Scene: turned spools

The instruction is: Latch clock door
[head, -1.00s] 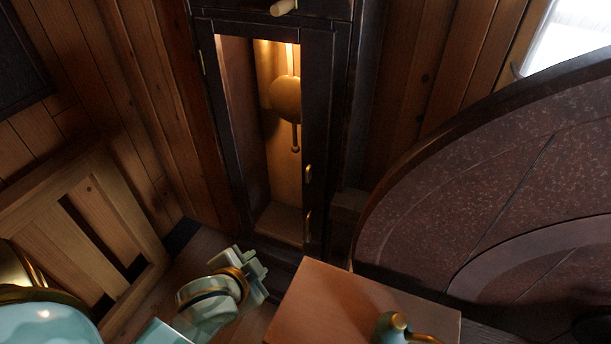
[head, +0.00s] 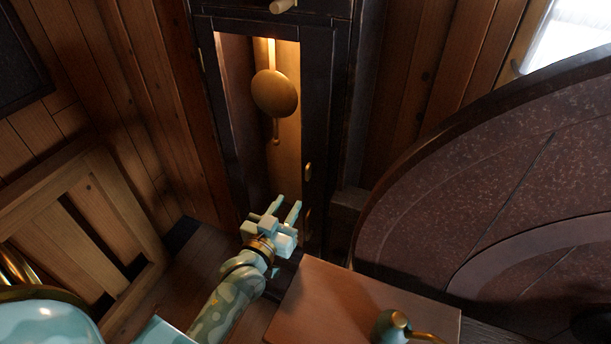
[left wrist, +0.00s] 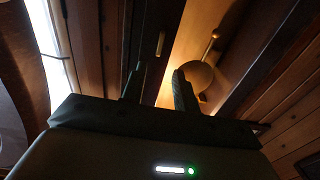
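The clock is a tall dark case with a narrow door (head: 317,120) whose opening shows a lit interior. A brass pendulum (head: 275,93) hangs inside; it also shows in the left wrist view (left wrist: 197,76). A small brass fitting (head: 308,172) sits on the door's right stile, and a lower one (head: 307,214) is partly hidden by my gripper. I cannot tell whether the door is fully closed. My left gripper (head: 284,208) is open and empty in front of the door's lower part, left of the lower fitting. In the left wrist view its fingers (left wrist: 157,85) are spread toward the door. My right gripper is out of view.
A wooden box-like surface (head: 350,300) with a teal, brass-spouted can (head: 391,326) stands just right of my left arm. A large dark round disc (head: 500,170) fills the right. A slatted wooden frame (head: 125,215) leans at left.

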